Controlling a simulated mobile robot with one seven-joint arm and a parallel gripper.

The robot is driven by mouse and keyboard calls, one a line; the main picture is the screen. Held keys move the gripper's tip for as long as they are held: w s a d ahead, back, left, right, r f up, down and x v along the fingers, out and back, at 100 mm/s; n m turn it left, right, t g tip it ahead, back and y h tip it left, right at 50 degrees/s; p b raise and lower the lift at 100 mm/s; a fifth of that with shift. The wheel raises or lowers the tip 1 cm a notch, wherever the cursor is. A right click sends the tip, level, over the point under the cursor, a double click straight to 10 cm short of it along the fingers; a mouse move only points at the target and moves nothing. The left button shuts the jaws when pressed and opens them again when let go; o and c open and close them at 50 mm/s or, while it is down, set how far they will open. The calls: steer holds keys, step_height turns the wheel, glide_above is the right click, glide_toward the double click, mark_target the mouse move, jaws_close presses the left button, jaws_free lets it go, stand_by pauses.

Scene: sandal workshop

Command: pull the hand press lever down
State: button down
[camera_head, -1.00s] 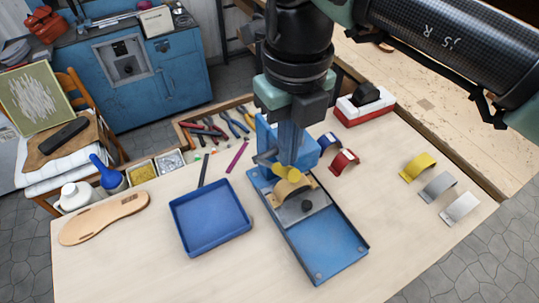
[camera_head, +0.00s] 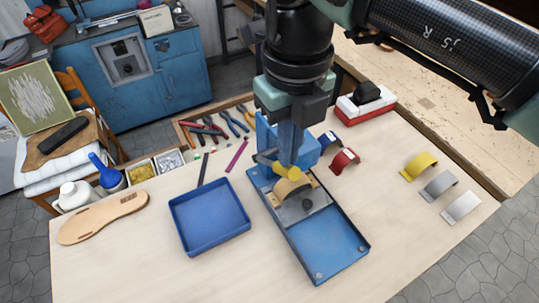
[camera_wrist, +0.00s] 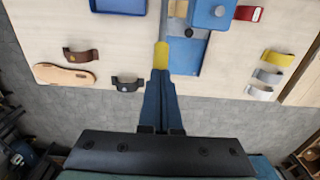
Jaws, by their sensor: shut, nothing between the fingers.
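The hand press has a blue base (camera_head: 330,247) on the table, with a metal plate and a tan strap piece (camera_head: 289,190) on it. Its blue head (camera_head: 268,135) stands behind my gripper and is partly hidden. The lever's yellow grip (camera_head: 284,172) shows just below my fingers; in the wrist view the yellow grip (camera_wrist: 161,56) lies at my fingertips, on a grey lever (camera_wrist: 164,28). My gripper (camera_head: 290,160) points down, its blue fingers shut with nothing between them. In the wrist view the closed fingertips (camera_wrist: 160,74) overlap the grip's near end; I cannot tell whether they touch it.
A blue tray (camera_head: 210,216) and a sandal sole (camera_head: 103,218) lie left of the press. Yellow (camera_head: 418,166), grey and white straps stand at the right. Pliers (camera_head: 207,129) lie behind. The front right tabletop is clear.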

mark_target(297, 171)
steer(key=shift+s+d+f+b, duration=0.2)
steer(key=shift+s+f+b, duration=0.1)
steer(key=shift+f+b, duration=0.2)
steer(key=shift+s+d+f+b, duration=0.15)
steer(key=shift+s+f+b, duration=0.1)
steer(key=shift+f+b, duration=0.25)
steer(key=shift+f, duration=0.1)
steer(key=shift+s+d+f+b, duration=0.15)
steer(key=shift+s+f+b, duration=0.05)
steer(key=shift+f+b, duration=0.3)
steer(key=shift+s+d+f+b, duration=0.15)
steer(key=shift+s+f+b, duration=0.05)
steer(key=shift+f+b, duration=0.25)
steer(key=shift+r, duration=0.1)
